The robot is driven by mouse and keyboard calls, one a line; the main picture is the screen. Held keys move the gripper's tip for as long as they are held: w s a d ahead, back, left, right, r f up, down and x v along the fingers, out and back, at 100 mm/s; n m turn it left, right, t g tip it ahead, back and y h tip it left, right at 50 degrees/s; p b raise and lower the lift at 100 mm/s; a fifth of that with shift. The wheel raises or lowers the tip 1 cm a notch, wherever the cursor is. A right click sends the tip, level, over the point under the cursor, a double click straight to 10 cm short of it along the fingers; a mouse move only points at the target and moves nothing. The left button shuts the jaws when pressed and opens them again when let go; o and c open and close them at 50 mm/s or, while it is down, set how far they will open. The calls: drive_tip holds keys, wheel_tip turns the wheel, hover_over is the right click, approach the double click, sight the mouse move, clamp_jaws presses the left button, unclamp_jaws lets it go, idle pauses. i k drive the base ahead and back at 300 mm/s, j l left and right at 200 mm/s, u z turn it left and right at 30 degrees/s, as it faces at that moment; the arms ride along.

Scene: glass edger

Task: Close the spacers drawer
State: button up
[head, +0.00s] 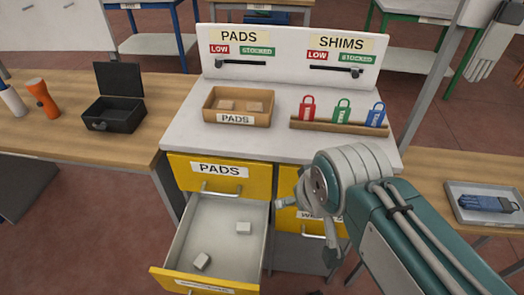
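An open yellow-fronted drawer (205,281) extends from the lower left of the cabinet, with two small pale blocks (243,228) inside. Its front label is seen edge-on and I cannot read it, so I cannot confirm that it says spacers. Above it, the yellow PADS drawer (236,185) is shut. My arm comes in from the lower right. My gripper (318,228) is to the right of the open drawer, in front of a yellow right-hand drawer (287,216). That drawer's label is mostly covered.
The cabinet top (190,136) holds a wooden PADS tray (262,119) and a rack (335,125) with red, green and blue padlock-shaped tags. A wooden bench (60,130) at left holds a black box (113,112). A grey tray (470,212) sits at right.

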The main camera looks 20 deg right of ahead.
sight(208, 224)
drive_tip(key=k+j+u, duration=0.15)
drive_tip(key=u, duration=0.2)
drive_tip(key=k+j+u, duration=0.1)
drive_tip(key=j+u, duration=0.15)
drive_tip(key=u, duration=0.15)
